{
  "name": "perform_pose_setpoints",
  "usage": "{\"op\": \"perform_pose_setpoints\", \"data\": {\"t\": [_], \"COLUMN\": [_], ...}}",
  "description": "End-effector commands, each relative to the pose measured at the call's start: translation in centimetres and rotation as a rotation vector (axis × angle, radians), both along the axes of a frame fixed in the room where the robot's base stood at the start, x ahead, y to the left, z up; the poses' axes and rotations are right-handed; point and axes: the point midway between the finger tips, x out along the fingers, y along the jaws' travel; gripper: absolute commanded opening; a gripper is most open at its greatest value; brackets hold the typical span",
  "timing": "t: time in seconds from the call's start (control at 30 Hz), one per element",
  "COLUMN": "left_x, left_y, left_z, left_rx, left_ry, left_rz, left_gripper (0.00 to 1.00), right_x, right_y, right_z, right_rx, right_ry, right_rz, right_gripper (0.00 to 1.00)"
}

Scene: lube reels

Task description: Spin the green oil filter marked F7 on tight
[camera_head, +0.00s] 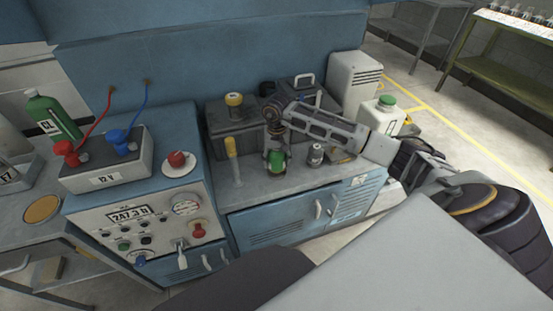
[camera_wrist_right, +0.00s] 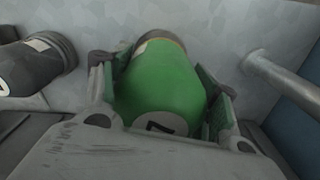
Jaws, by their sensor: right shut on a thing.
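The green oil filter (camera_head: 277,158) is at the middle of the grey workbench in the head view. In the right wrist view the filter (camera_wrist_right: 165,85) fills the middle, with a dark end at the top and a round pale label showing a 7 near the bottom. My right gripper (camera_head: 275,150) reaches over from the right and is shut on the filter, with one finger on each side of it (camera_wrist_right: 163,82). Whether the filter touches a mount or seat is hidden. My left gripper is not in view.
A small grey cylinder (camera_head: 316,155) stands right of the filter, and a yellow-topped tool (camera_head: 232,160) stands left. Dark boxes (camera_head: 229,129) stand behind. A white jug with a green cap (camera_head: 379,117) is at the right. A 12 V box (camera_head: 108,178) stands on the control cabinet at left.

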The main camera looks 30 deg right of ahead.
Motion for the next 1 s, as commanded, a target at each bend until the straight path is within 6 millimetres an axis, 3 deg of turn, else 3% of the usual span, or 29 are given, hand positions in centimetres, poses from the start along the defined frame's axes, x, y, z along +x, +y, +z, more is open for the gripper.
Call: {"op": "perform_pose_setpoints", "data": {"t": [1.0], "left_x": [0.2], "left_y": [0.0], "left_z": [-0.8], "left_rx": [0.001], "left_ry": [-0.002], "left_rz": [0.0], "left_gripper": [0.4], "right_x": [0.0], "right_y": [0.0], "right_z": [-1.0], "right_rx": [0.0], "right_ry": [-0.001], "right_rz": [0.0], "right_gripper": [0.42]}}
